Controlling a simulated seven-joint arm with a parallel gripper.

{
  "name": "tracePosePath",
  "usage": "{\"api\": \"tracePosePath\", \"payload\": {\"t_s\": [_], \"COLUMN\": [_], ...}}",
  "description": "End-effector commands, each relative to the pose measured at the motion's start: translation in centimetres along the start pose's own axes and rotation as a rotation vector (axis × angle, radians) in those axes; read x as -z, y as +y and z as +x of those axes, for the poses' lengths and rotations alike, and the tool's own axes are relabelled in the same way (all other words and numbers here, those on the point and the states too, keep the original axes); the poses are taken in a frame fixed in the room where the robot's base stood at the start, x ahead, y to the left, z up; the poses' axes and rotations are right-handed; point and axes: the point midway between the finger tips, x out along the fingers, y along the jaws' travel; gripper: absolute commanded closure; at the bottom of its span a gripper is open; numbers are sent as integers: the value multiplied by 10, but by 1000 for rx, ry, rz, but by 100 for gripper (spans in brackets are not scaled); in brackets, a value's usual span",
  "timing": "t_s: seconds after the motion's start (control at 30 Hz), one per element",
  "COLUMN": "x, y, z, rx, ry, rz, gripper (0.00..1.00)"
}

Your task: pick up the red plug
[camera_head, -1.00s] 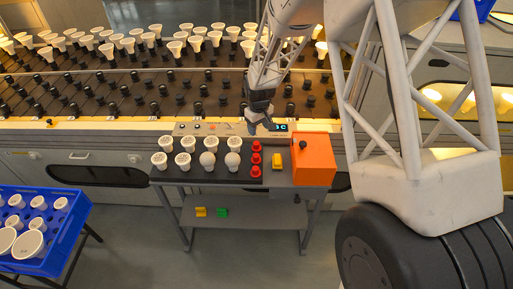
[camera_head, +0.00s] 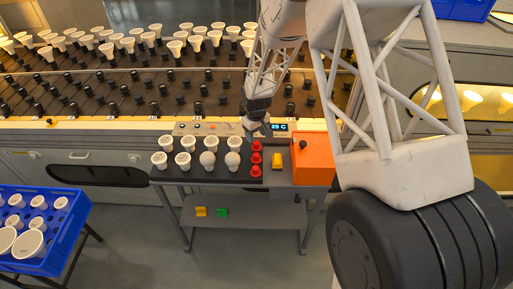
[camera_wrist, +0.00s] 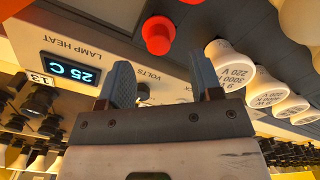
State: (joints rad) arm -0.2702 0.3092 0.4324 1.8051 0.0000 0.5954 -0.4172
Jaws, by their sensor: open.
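Several red plugs stand in a column on the dark bench top: a far one (camera_head: 256,146), a middle one (camera_head: 256,158) and a near one (camera_head: 255,171). My gripper (camera_head: 256,133) is just behind the far plug, at the back edge of the bench. In the wrist view my gripper (camera_wrist: 163,72) is open and empty, with its two grey-blue fingers apart. A red plug (camera_wrist: 158,35) shows beyond the fingertips, between them in the picture, with no visible contact. The edge of another red plug is cut off at the top of that view.
White bulbs (camera_head: 184,161) stand left of the plugs. A yellow block (camera_head: 277,161) and an orange box (camera_head: 313,159) are to the right. Behind is a panel with a display (camera_wrist: 70,68) reading 25 C. A blue crate (camera_head: 75,215) of bulbs is at lower left.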

Motion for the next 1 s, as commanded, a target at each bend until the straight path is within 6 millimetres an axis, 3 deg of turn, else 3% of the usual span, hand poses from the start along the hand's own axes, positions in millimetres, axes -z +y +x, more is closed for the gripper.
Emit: {"api": "tracePosePath", "payload": {"t_s": [0.47,1.0], "x": [0,0], "y": [0,2], "z": [6,52], "rx": [0,0], "ry": [0,0], "rz": [0,0], "gripper": [41,41]}}
